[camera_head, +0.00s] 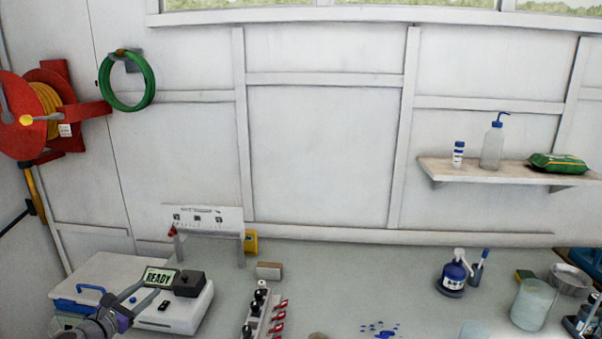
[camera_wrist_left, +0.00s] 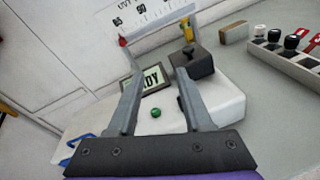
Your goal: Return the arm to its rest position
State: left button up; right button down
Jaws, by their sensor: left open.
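My left gripper (camera_head: 147,291) comes in at the lower left of the head view, above the white device (camera_head: 182,316) with the READY display (camera_head: 159,277). In the left wrist view my left gripper (camera_wrist_left: 160,71) is open, with nothing between its fingers. The READY display (camera_wrist_left: 147,80) and a green button (camera_wrist_left: 156,113) on the device show between and beyond the fingers. The gap from gripper to device is hard to judge. My right gripper is in neither view.
A black block (camera_head: 189,284) sits on the device, with a blue handle (camera_head: 90,288) at its left. A switch rack (camera_head: 257,310) stands to the right. Blue bits (camera_head: 381,329), a blue bottle (camera_head: 455,271) and a glass beaker (camera_head: 533,304) are further right. The bench's back middle is clear.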

pick_arm(q)
jog(key=s+d+f+m+g, duration=0.1)
jog(key=s+d+m+g, duration=0.1)
jog(key=s+d+m, duration=0.4)
jog(key=s+d+f+m+g+h, duration=0.1)
jog(key=s+d+m+g, duration=0.15)
jog(key=d, duration=0.55)
jog(key=s+d+f+m+g, duration=0.1)
jog(key=s+d+m+g, duration=0.1)
jog(key=s+d+m, duration=0.35)
jog(key=s+d+f+m+g+y, duration=0.2)
jog(key=s+f+m, duration=0.2)
jog(key=s+m, duration=0.4)
jog(key=s+d+f+m+g+y, duration=0.2)
jog(key=s+m, duration=0.6)
jog(key=s, duration=0.4)
notch_tip(320, 180, down, 3)
jog(key=shift+s+d+r, duration=0.15)
jog(key=shift+d, duration=0.65)
